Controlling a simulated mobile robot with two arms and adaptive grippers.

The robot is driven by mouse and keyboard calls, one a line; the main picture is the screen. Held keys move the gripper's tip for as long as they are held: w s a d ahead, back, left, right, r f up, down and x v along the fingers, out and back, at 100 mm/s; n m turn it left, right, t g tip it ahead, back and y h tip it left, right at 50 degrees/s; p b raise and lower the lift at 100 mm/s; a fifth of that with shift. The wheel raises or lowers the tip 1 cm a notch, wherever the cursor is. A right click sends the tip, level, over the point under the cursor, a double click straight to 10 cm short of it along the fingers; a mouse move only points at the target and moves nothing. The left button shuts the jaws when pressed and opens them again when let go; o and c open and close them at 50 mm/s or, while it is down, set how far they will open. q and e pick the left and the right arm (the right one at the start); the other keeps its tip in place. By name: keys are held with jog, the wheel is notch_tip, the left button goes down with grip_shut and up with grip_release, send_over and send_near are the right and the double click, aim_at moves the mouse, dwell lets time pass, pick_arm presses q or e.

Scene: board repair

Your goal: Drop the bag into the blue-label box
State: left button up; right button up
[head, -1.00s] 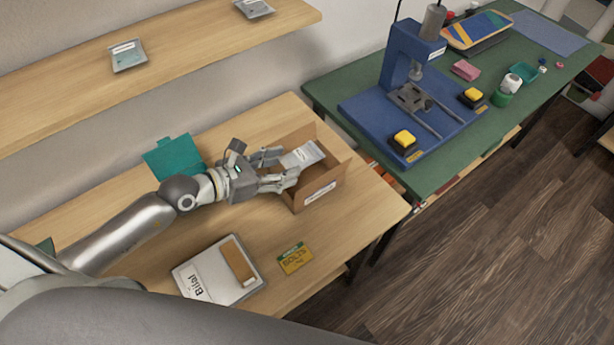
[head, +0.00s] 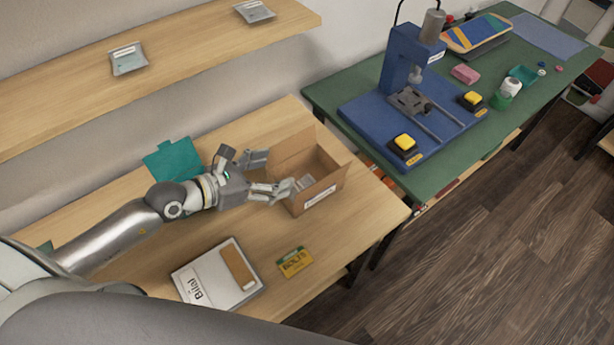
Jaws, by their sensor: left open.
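An open cardboard box (head: 325,179) stands on the wooden table, with a pale label on its front side; the label's colour is too small to make out as blue. A small silvery bag (head: 304,183) shows low inside the box, mostly hidden by the front wall and a finger. My left gripper (head: 275,174) is open at the box's left side, its fingers spread and apart from the bag as far as I can see. My right gripper is not in view.
A teal folder (head: 174,160) lies behind my left arm. Two more bags lie on the shelf (head: 190,50). A green bench (head: 465,150) with a blue press (head: 405,95) stands to the right.

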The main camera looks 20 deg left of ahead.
pick_arm(q)
jog(key=v, duration=0.9)
jog(key=shift+s+a, duration=0.2)
jog(key=shift+a, duration=0.05)
jog(key=shift+r, duration=0.1)
dwell(0.7)
